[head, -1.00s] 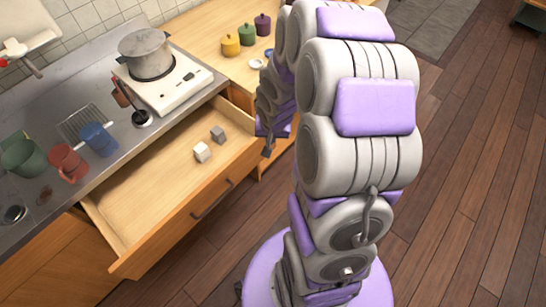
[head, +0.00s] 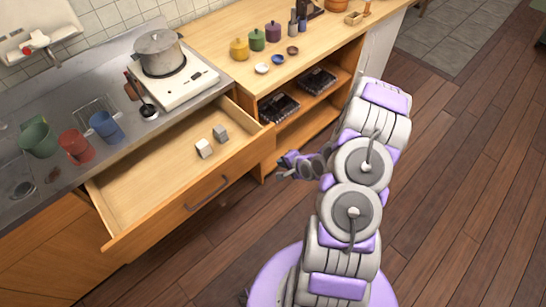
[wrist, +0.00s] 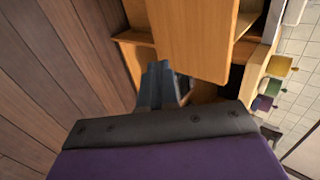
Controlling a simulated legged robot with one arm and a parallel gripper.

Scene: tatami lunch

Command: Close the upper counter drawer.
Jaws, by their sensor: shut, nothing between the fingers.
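The upper counter drawer (head: 150,218) stands pulled well out from under the grey counter, with its inside showing in the head view. Its front panel has a dark bar handle (head: 207,193). My gripper (head: 281,173) is shut and empty, just to the right of the right end of the drawer front and apart from the handle. In the wrist view, my shut fingers (wrist: 160,72) point towards a pale wooden panel (wrist: 195,38), seemingly the drawer front; contact cannot be told.
An open shelf unit (head: 305,125) with dark items stands right of the drawer. On the counter are a pot (head: 158,52) on a white stove (head: 180,84), a ladle, a blue cup (head: 106,127) and a red cup (head: 76,147). The wooden floor (head: 460,190) is clear.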

